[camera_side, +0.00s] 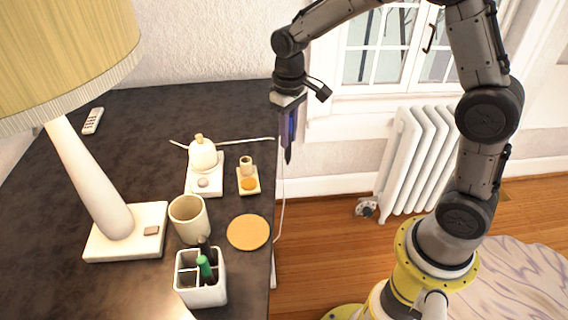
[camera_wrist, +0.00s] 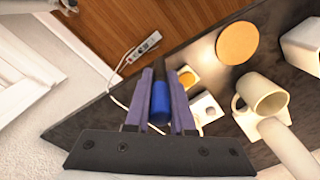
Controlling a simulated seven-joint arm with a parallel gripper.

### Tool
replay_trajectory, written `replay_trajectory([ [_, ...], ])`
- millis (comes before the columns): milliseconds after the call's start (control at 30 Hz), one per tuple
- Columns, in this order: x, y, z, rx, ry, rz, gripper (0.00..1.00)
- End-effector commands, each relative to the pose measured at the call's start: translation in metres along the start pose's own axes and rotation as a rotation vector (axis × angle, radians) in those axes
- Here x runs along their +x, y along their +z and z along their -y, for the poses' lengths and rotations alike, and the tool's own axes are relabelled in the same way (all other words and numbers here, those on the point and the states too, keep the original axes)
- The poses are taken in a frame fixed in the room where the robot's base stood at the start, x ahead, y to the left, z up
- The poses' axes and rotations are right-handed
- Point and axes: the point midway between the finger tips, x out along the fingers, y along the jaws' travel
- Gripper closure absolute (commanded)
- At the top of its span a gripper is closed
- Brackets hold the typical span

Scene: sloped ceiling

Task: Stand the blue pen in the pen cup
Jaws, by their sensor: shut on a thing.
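The blue pen (camera_side: 291,128) is between the fingers of my gripper (camera_side: 288,118), dark end pointing down, roughly upright in the air just beyond the desk's right edge. In the wrist view the blue pen (camera_wrist: 160,104) lies between the two purple fingers of my gripper (camera_wrist: 160,84), which are shut on it. The pen cup (camera_side: 203,292) is white, square and divided into compartments, near the desk's front right. A green pen and a dark item stand in it. My gripper is well above and behind it. Part of the pen cup (camera_wrist: 303,46) shows at the wrist view's right edge.
A beige mug (camera_side: 188,219) and round orange coaster (camera_side: 249,232) stand behind the pen cup. A white teapot-like object (camera_side: 203,155), a small bottle (camera_side: 247,177) and a large lamp (camera_side: 105,200) are also on the dark desk (camera_side: 150,120). A radiator (camera_side: 415,160) stands right.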

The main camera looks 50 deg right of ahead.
Motion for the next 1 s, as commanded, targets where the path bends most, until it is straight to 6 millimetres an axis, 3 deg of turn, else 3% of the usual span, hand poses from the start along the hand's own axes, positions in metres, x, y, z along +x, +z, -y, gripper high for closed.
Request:
replay_trajectory([
  [33, -0.021, -0.002, 0.0, 0.0, 0.0, -0.009, 1.0],
  [200, -0.073, -0.001, 0.0, 0.0, 0.0, -0.005, 1.0],
  [467, -0.124, -0.001, 0.0, 0.0, 0.0, -0.002, 1.0],
  [767, -0.124, -0.017, 0.065, -0.159, 0.0, 0.003, 1.0],
  [867, -0.124, -0.02, 0.097, -0.234, 0.0, 0.005, 1.0],
  [1000, -0.124, -0.02, 0.155, -0.365, 0.0, 0.004, 1.0],
])
